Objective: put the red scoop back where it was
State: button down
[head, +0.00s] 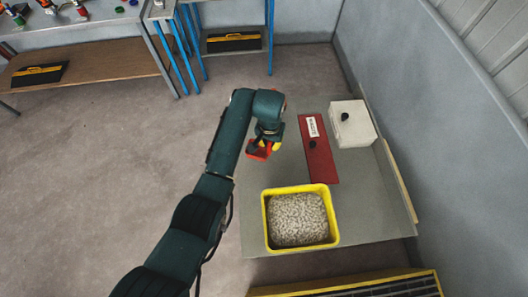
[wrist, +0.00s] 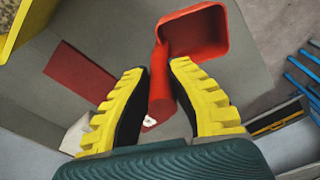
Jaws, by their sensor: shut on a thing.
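The red scoop (wrist: 196,32) is in my gripper (wrist: 158,85), which is shut on its handle in the wrist view. The scoop's square bowl extends beyond the fingertips, with its hollow showing and looking empty. In the head view the scoop (head: 258,151) hangs at my gripper (head: 266,143), over the left edge of the grey table.
A yellow bin (head: 266,226) full of pale pellets stands at the table's front. A white box (head: 352,124) with a dark knob stands at the back right, near the wall. The grey table (head: 370,205) is bare between them. A workbench (head: 100,62) stands at the back left.

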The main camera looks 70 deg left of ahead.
aim_at(270, 151)
notch_tip(270, 151, down, 8)
jog(key=shift+d+r+b, duration=0.1)
jog(key=shift+r+b, duration=0.05)
jog(key=shift+b, duration=0.45)
jog(key=c, duration=1.2)
grip_release()
jog(key=r, duration=0.4)
jog(key=r+p, duration=0.1)
jog(key=r, duration=0.3)
jog(key=r+p, duration=0.1)
jog(key=r, duration=0.3)
jog(key=shift+s+d+r, duration=0.15)
jog(key=shift+s+d, duration=0.15)
jog(key=shift+d, duration=0.1)
